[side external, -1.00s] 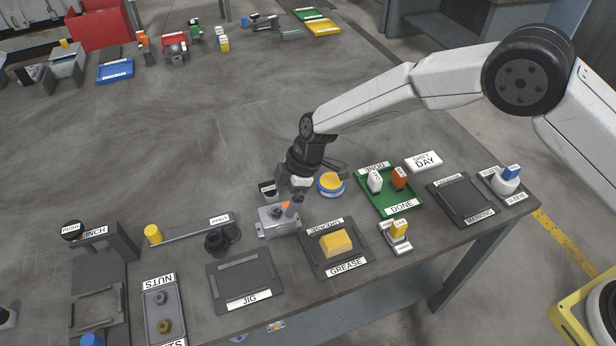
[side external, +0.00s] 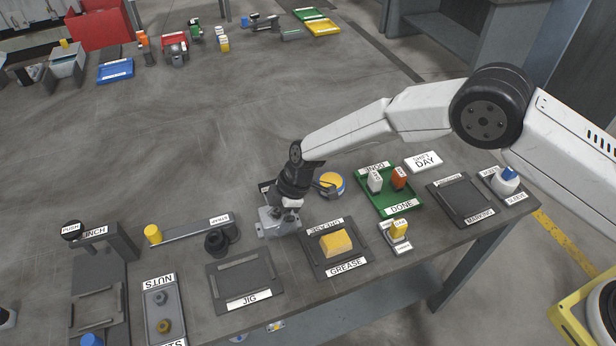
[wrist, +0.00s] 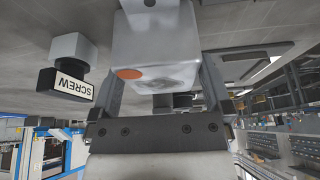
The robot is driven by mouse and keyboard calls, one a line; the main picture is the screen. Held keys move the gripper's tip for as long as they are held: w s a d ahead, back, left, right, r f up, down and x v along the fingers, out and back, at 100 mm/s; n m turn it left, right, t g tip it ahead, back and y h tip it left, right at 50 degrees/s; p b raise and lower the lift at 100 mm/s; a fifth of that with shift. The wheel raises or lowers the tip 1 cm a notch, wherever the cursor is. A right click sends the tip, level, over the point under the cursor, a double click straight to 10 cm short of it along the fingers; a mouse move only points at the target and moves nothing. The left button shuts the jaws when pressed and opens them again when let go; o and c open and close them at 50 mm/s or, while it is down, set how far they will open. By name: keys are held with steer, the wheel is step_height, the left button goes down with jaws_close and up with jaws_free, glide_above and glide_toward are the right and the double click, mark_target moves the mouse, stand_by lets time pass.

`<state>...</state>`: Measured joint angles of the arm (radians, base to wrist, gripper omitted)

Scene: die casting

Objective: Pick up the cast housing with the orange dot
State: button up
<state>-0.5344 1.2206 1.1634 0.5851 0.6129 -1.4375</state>
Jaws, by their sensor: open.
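The cast housing (side external: 268,229) is a grey metal block with side lugs, standing on the bench left of the grease tray. In the wrist view the housing (wrist: 160,35) fills the top middle, and its orange dot (wrist: 129,74) faces the camera. My gripper (side external: 288,208) points down at the housing in the side view and hides part of it, including the dot. In the wrist view my gripper (wrist: 165,95) is open, with one finger on each side of the housing. I cannot tell whether the fingers touch it.
The grease tray (side external: 318,262) with a yellow block is just to the right. The jig plate (side external: 228,287) lies in front and looks empty. A screw-labelled block (wrist: 66,82) stands beside the housing. The green done tray (side external: 411,199) and a blue-yellow round tin (side external: 331,184) are behind right.

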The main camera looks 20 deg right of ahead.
steer(key=shift+a+f, duration=0.25)
steer(key=shift+f, duration=0.35)
steer(key=shift+r, duration=0.1)
jaws_close()
steer(key=shift+w+r, duration=0.1)
